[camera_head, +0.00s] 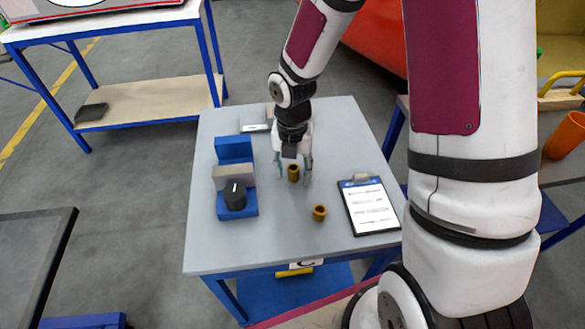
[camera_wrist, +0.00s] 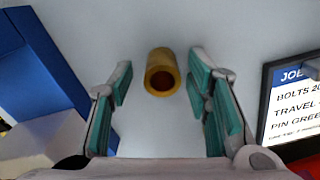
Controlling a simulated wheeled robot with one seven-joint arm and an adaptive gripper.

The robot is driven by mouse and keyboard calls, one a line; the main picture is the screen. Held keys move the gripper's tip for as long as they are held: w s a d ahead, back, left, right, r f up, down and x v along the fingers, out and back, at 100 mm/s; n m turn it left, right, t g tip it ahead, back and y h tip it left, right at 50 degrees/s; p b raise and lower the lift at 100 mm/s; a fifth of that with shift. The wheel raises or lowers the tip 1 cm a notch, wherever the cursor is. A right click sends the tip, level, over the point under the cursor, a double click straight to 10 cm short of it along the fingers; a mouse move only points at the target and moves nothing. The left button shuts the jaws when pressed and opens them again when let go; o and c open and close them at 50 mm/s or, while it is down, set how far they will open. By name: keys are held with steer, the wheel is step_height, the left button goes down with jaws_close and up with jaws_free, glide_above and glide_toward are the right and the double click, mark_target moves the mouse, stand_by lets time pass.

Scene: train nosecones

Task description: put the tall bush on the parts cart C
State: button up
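The tall bush (camera_head: 293,174), a brass-coloured hollow cylinder, stands upright on the grey top of parts cart C (camera_head: 275,255), whose front edge carries a "C" label. My gripper (camera_head: 292,172) points down at it. In the wrist view, the bush (camera_wrist: 162,75) lies between the two teal-padded fingers of the gripper (camera_wrist: 160,82), with a clear gap on both sides. The fingers are open and hold nothing. A second, shorter brass bush (camera_head: 319,213) stands nearer the cart's front edge; it is out of the wrist view.
A blue stepped block with a grey part (camera_head: 234,172) and a black knob (camera_head: 235,194) stands left of the gripper. A clipboard (camera_head: 369,206) lies at the right. A small pale item (camera_head: 255,128) lies behind. The cart top's front left is clear.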

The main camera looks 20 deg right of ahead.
steer(key=s+d+r+m+p, duration=0.1)
steer(key=s+r+m, duration=0.15)
steer(key=r, duration=0.65)
steer(key=s+r+m+p, duration=0.1)
steer(key=r+m, duration=0.2)
steer(key=r, duration=0.6)
steer(key=s+r+m+t, duration=0.2)
steer(key=s+r+m, duration=0.3)
steer(key=s+m, duration=0.3)
steer(key=s+d+r+m+t, duration=0.1)
steer(key=s+r+m, duration=0.5)
steer(key=m, duration=1)
steer(key=s+t, duration=0.1)
steer(key=s, duration=0.1)
steer(key=shift+s+d+m+t, duration=0.15)
steer(key=shift+s+m+t, duration=0.2)
steer(key=shift+t, duration=0.05)
